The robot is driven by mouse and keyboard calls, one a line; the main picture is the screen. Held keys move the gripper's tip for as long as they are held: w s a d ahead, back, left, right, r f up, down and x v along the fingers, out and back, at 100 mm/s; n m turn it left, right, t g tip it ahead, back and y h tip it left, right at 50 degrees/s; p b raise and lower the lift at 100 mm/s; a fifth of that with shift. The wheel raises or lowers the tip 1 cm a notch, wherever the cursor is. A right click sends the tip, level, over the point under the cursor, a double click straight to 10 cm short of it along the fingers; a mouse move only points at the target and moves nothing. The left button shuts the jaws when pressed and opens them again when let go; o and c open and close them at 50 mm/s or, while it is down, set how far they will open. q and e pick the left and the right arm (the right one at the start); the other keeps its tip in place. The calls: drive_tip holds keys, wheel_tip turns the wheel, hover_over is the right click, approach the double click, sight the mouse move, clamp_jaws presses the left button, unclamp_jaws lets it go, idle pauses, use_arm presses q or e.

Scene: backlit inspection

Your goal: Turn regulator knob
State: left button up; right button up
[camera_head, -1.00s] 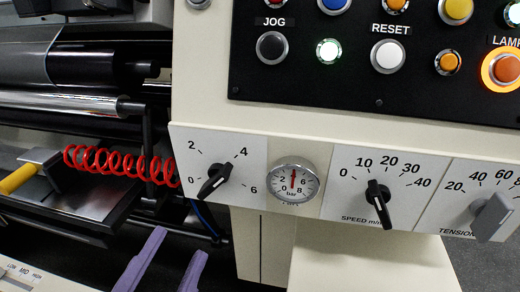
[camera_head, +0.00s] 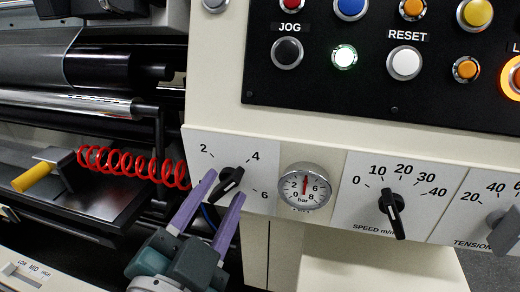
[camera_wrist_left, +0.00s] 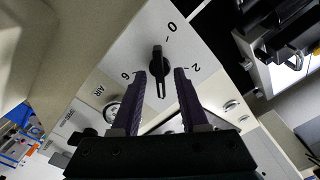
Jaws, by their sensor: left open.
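The regulator knob (camera_head: 230,179) is a black pointer knob on a white plate marked 0 to 6, left of the round pressure gauge. It also shows in the left wrist view (camera_wrist_left: 158,62), its long bar lying between the fingers. My left gripper (camera_head: 226,184) is open, with purple fingers reaching up from below. One fingertip shows on each side of the knob in both views. It also shows in the left wrist view (camera_wrist_left: 160,73). I cannot tell whether the fingers touch the knob. My right gripper is not in view.
The pressure gauge (camera_head: 304,187) has a red needle pointing nearly straight up. The speed knob (camera_head: 393,212) and tension knob (camera_head: 503,230) are to its right. A button panel (camera_head: 390,108) is above. A red coiled hose (camera_head: 130,163) and yellow handle (camera_head: 34,177) are at left.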

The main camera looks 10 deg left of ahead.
use_arm(q)
clamp_jaws()
